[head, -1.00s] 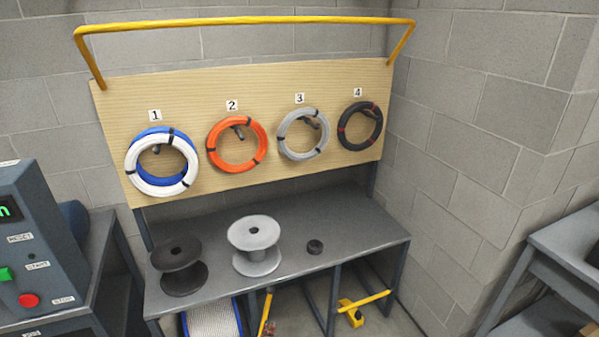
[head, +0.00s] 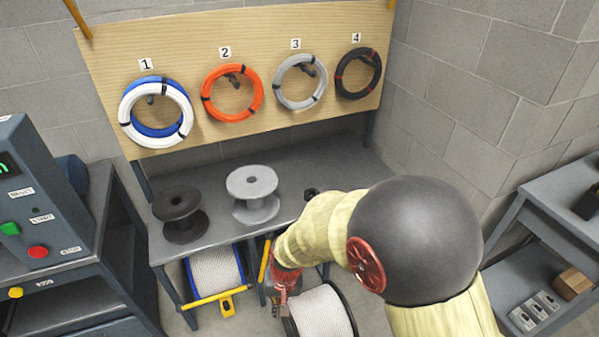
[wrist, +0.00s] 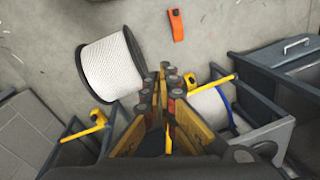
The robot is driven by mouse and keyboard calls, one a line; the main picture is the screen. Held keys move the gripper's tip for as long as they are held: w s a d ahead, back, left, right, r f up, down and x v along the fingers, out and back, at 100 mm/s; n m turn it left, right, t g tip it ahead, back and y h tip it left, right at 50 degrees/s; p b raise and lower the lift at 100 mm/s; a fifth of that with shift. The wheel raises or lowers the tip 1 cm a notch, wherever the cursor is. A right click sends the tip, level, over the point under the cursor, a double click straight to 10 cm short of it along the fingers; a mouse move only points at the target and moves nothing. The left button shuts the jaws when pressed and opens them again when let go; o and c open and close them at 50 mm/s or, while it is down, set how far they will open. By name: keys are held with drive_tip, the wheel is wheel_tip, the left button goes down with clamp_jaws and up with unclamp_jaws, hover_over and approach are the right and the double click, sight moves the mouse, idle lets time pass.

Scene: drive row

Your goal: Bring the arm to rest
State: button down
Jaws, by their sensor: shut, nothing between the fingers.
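My arm (head: 425,240) reaches in from the lower right in the head view and bends down in front of the bench. My gripper (head: 279,304) hangs low at its end, beside a white rope reel (head: 322,312) near the floor. In the wrist view my gripper (wrist: 164,76) is shut and empty, with its fingertips together. The same reel lies to the left of the fingertips there (wrist: 112,70). A second, blue-rimmed rope reel (wrist: 208,110) is to their right, close to the fingers. I cannot tell whether anything touches.
The bench (head: 340,170) carries a black spool (head: 181,214) and a grey spool (head: 252,194). Wire coils hang on the board (head: 120,40) behind. A control box (head: 40,190) stands left, a shelf (head: 560,210) right. An orange object (wrist: 176,24) lies on the open floor.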

drive_tip(key=s+d+r+t, duration=0.2)
drive_tip(key=s+d+r, duration=0.2)
drive_tip(key=d+r, duration=0.4)
drive_tip(key=s+d+r+t+h+p, duration=0.1)
drive_tip(key=s+d+r, duration=0.3)
drive_tip(key=d+r, duration=0.4)
drive_tip(key=s+d+r+m+t+p, duration=0.1)
drive_tip(key=s+d+r, duration=0.3)
drive_tip(key=d+r, duration=0.5)
wheel_tip(320, 180, up, 8)
drive_tip(key=shift+s+r+t+h, duration=0.1)
drive_tip(key=shift+s+t+h, duration=0.2)
drive_tip(key=shift+t, duration=0.5)
